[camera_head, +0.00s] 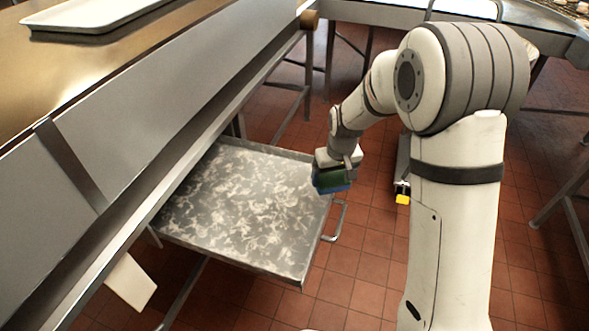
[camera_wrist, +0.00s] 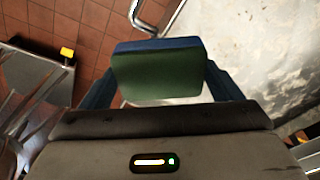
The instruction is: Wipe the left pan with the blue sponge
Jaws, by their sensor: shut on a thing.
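The blue sponge (camera_head: 333,182), with a green face, is held at the end of my arm. In the wrist view the sponge (camera_wrist: 157,72) sits between the two fingers of my gripper (camera_wrist: 158,85), which is shut on it. In the head view my gripper is over the right edge of a metal pan (camera_head: 245,210). The pan is pulled out under the slanted steel machine side, and its floor carries many whitish smears. It also shows at the right of the wrist view (camera_wrist: 265,50). I cannot tell whether the sponge touches the pan.
A handle (camera_head: 337,222) sticks out from the pan's right side. A steel conveyor side (camera_head: 160,100) runs along the left, with a white tray (camera_head: 90,14) on top. Another grey metal piece with a yellow end (camera_head: 402,199) is right of my gripper. Red tiled floor lies below.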

